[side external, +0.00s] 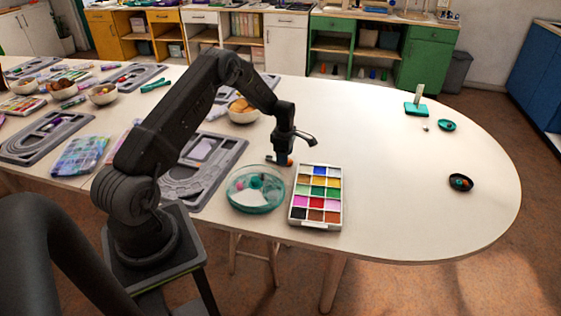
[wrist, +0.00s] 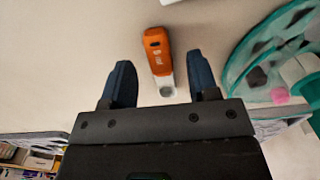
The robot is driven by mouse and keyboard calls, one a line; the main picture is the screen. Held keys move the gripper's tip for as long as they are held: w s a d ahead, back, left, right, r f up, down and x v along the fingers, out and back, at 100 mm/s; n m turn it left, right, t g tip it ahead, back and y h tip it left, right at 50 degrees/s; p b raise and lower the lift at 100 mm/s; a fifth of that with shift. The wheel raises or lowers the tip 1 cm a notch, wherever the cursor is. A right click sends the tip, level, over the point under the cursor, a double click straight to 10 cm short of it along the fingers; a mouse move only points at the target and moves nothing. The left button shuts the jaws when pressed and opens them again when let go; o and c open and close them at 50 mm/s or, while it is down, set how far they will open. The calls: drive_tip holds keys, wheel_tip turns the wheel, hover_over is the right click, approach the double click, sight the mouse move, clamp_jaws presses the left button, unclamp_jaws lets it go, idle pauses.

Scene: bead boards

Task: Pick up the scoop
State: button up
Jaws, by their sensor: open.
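The scoop (wrist: 157,52) lies on the pale table, with an orange handle and a small clear or whitish end. In the wrist view its handle points away from my gripper (wrist: 160,75), and its pale end lies between the two dark fingers without visible contact. In the side view only a bit of orange (side external: 289,161) shows, beside my gripper (side external: 281,157) and close under the wrist. My gripper is open and empty, just above the table. How high the fingers are over the scoop is hard to tell.
A clear teal-rimmed dish (side external: 238,205) and a tray of coloured compartments (side external: 314,224) stand in front of my gripper. Grey bead boards (side external: 225,167) and a bowl (side external: 243,115) lie to the left. The table (side external: 400,190) is mostly clear to the right.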

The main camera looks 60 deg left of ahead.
drive_tip(key=shift+f, duration=0.95)
drive_tip(key=c, duration=1)
drive_tip(key=shift+o, duration=0.2)
drive_tip(key=shift+r, duration=0.15)
